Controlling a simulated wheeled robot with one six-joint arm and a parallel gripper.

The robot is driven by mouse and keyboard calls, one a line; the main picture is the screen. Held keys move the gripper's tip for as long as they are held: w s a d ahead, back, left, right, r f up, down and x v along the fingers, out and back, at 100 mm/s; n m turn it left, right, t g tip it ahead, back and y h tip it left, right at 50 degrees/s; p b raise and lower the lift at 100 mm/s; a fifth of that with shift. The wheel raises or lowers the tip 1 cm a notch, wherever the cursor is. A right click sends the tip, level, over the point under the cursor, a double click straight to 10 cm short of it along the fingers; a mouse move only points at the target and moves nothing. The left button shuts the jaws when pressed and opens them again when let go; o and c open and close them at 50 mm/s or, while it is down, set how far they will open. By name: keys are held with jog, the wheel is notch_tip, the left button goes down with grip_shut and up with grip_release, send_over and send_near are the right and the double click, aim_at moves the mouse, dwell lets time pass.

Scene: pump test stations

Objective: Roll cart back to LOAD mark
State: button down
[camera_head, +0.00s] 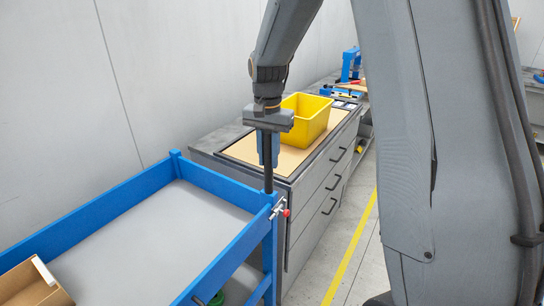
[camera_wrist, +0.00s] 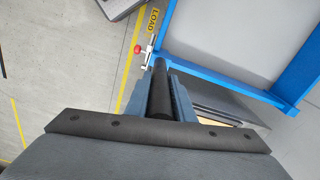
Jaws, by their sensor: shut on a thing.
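The blue cart (camera_head: 225,185) with a grey deck fills the lower left of the head view. It also shows at the upper right of the wrist view (camera_wrist: 205,70). A black upright handle bar (camera_head: 268,178) stands at its corner near the bench. My gripper (camera_head: 267,158) is shut on this bar, and the wrist view shows the bar between the fingers (camera_wrist: 162,95). A metal latch with a red knob (camera_head: 286,212) sits just below at the corner. The yellow LOAD mark (camera_wrist: 152,20) lies on the floor beside the cart in the wrist view.
A cardboard box (camera_head: 38,284) stands on the cart deck. A grey drawer bench (camera_head: 325,190) with a yellow bin (camera_head: 308,118) stands close beyond the cart corner. A yellow floor line (camera_head: 350,250) runs along clear floor to its right. A wall lies behind.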

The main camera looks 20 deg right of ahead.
jog(key=c, duration=1.5)
grip_release()
jog(key=shift+d, duration=0.1)
jog(key=shift+c, duration=0.2)
notch_tip(320, 180, up, 8)
jog(key=b, duration=0.2)
jog(key=shift+f, duration=0.1)
jog(key=s+f+n, duration=0.3)
jog(key=s+f, duration=0.4)
jog(key=s, duration=0.3)
jog(key=s+f+n+t+b, duration=0.1)
jog(key=s+f+n, duration=0.3)
jog(key=s+f, duration=0.3)
jog(key=s, duration=0.3)
jog(key=shift+s+d+f+n, duration=0.15)
jog(key=shift+d+f+n, duration=0.05)
jog(key=shift+f+n, duration=0.1)
